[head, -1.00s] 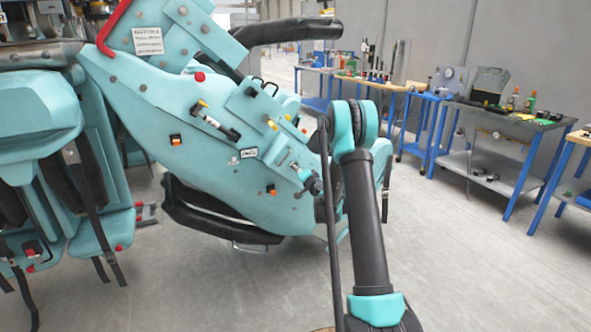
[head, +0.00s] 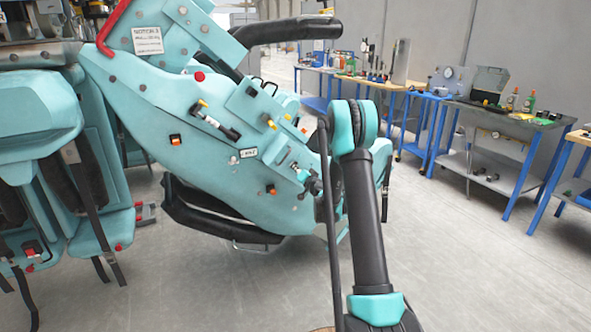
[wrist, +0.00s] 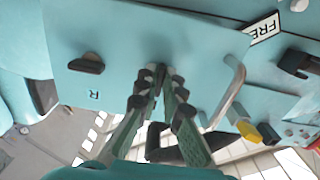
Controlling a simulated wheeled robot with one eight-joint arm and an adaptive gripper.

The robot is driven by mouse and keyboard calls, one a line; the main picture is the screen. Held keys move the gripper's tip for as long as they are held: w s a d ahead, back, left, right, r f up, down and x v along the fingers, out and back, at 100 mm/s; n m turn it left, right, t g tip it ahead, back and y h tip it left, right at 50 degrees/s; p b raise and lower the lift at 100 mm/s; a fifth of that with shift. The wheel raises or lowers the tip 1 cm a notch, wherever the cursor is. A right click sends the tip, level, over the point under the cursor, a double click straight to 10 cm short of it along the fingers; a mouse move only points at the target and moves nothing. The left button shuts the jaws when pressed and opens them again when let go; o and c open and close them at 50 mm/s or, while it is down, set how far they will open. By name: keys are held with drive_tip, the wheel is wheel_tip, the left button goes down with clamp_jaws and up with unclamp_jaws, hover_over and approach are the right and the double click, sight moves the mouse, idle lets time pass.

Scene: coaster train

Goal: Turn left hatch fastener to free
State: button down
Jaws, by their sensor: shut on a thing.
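The teal hatch plate (wrist: 205,45) fills the middle of the wrist view. A dark fastener knob (wrist: 87,62) sits on its left part, with a letter R below it. My gripper (wrist: 158,72) is at the middle of the plate, its fingertips closed together on a small thing. That thing is hidden between the tips; its place on the plate fits the left hatch fastener, but its turn angle cannot be seen. In the head view my gripper (head: 308,183) is small and dark against the teal train body (head: 215,170).
A bent handle (wrist: 232,92) stands out from the plate close to the right of my fingers, near a yellow-tipped part (wrist: 246,132). A FREE label (wrist: 262,28) is at upper right. Workbenches (head: 500,120) stand at the back right; the floor between is clear.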

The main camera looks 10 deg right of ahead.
drive_tip(key=c, duration=1.7)
unclamp_jaws()
drive_tip(key=v, duration=1.2)
